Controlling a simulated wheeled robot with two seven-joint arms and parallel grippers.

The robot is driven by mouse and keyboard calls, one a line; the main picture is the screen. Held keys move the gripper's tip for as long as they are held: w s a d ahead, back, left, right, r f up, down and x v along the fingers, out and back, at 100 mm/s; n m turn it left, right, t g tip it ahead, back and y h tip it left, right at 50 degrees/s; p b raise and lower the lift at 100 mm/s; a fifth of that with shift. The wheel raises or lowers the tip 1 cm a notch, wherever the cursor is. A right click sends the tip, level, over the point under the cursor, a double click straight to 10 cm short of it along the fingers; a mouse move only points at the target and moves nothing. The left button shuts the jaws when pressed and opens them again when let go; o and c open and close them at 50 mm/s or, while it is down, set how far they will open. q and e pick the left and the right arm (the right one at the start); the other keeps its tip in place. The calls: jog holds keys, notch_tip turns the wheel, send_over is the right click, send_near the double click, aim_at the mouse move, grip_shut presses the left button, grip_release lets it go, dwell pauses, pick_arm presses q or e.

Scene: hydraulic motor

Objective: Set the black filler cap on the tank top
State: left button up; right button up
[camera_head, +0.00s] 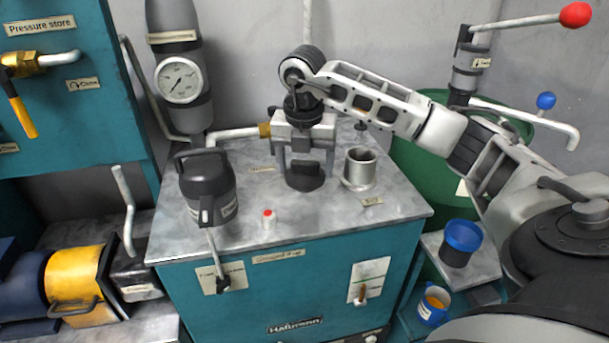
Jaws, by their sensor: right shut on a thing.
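The black filler cap (304,178) is at the middle of the grey tank top (310,218), with a raised grip bar on it. My right gripper (305,158) points down from above and is shut on the cap. Whether the cap touches the tank top or hangs just above it, I cannot tell. An open metal filler neck (360,168) stands upright just right of the cap, apart from it. My left gripper is not in view.
A grey cylinder with a gauge (180,80) rises behind. A green drum (430,168) is at the right. The tank top's front strip is mostly clear.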

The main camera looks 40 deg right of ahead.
aim_at(305, 177)
jog(key=shift+w+d+f, duration=0.1)
jog(key=shift+w+f, duration=0.1)
jog(key=shift+f, duration=0.1)
notch_tip(305, 177, down, 2)
jog(key=shift+f, duration=0.15)
jog(key=shift+d+f+p, duration=0.1)
jog(key=shift+f+p, duration=0.2)
jog(key=shift+f, duration=0.05)
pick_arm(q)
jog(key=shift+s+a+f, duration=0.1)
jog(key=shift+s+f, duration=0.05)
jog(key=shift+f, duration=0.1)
pick_arm(e)
jog(key=shift+f, duration=0.2)
